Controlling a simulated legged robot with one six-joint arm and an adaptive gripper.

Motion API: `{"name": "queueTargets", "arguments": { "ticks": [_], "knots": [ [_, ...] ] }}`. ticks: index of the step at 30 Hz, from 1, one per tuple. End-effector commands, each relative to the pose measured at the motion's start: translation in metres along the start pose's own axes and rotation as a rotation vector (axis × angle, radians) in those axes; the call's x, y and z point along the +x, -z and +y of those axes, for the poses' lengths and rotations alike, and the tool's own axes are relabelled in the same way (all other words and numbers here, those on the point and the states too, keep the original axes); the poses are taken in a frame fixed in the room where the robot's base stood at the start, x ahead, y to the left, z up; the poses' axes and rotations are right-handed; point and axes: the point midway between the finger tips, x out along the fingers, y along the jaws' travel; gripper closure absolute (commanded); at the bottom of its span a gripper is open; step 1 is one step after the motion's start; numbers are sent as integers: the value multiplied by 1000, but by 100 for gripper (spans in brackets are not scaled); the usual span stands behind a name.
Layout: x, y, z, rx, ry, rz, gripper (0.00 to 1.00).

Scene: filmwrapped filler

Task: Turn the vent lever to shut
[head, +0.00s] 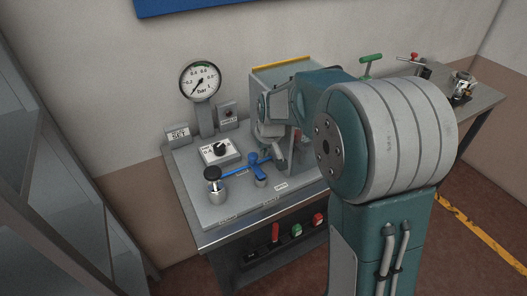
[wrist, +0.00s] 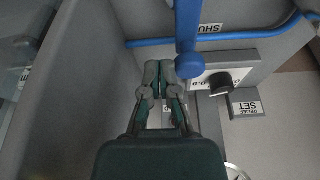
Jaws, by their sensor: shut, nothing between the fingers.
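The blue vent lever (wrist: 188,35) hangs in from the top of the wrist view and ends in a rounded tip. A label (wrist: 209,29) reading "SHU", its end hidden, sits just right of the lever. In the head view, blue valve parts (head: 257,163) stand on the grey bench top, partly behind my arm; the lever's exact angle is hard to tell there. My gripper (wrist: 160,70) is shut and empty. In the wrist view its fingertips are just left of the lever's tip, with a narrow gap between in the picture; contact in depth cannot be told.
A blue pipe (wrist: 262,34) runs near the lever. A black knob (wrist: 222,80) on a white box is close to the right; the box also shows in the head view (head: 220,152). A pressure gauge (head: 200,80) and a black-capped post (head: 213,178) stand on the bench.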

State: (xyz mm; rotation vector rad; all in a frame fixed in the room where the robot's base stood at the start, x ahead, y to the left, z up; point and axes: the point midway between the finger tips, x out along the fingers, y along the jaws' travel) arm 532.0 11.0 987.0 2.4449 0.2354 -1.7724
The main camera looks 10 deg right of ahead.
Motion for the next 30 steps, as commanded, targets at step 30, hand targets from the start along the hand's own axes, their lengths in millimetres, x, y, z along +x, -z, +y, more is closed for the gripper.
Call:
{"name": "queueTargets", "arguments": {
  "ticks": [30],
  "knots": [
    [-117, 1, 2, 1, 0, 0, 100]
  ]
}}
